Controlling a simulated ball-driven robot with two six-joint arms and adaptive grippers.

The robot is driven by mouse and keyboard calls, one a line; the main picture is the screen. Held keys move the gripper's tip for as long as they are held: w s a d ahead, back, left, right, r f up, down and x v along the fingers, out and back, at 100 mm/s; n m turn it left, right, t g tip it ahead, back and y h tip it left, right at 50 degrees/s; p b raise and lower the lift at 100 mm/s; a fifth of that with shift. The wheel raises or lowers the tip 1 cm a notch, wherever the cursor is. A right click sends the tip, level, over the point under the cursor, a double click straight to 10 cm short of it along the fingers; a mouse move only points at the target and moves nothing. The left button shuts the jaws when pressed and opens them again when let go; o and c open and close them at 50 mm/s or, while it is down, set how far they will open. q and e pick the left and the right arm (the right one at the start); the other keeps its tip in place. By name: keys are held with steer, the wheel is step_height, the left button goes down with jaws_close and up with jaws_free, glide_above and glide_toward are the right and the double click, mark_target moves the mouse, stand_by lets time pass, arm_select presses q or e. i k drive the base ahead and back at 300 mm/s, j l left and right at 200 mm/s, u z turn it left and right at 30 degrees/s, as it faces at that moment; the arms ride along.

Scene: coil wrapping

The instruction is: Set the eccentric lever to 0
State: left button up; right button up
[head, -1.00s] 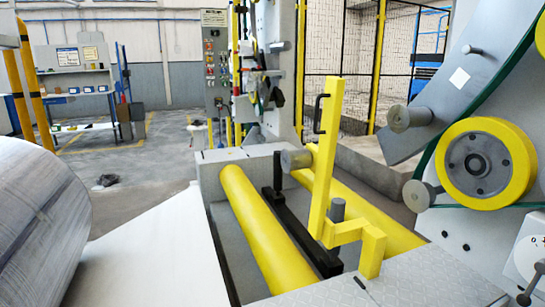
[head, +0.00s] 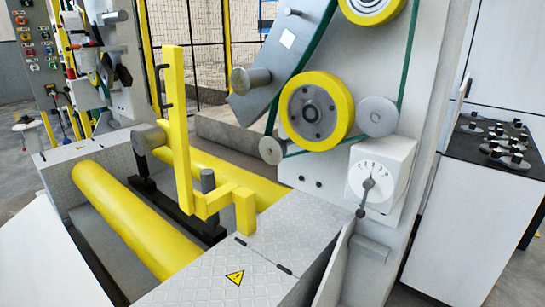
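The eccentric lever (head: 364,199) is a thin dark lever with a round knob, on a white dial (head: 375,176) with small markings. The dial sits on the front of a white box (head: 398,152) on the grey machine panel, right of centre. The lever hangs from the dial's middle, pointing down and slightly left. The dial's numbers are too small to read. Neither of my grippers is in view.
A yellow upright arm (head: 178,125) and yellow rollers (head: 125,215) stand left. A dark-topped cabinet with several black knobs (head: 492,150) is at right.

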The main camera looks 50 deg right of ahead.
mark_target(368, 184)
steer(key=k+j+z, duration=0.1)
steer(key=z, duration=0.15)
steer(key=k+z, duration=0.3)
steer(key=z, duration=1.3)
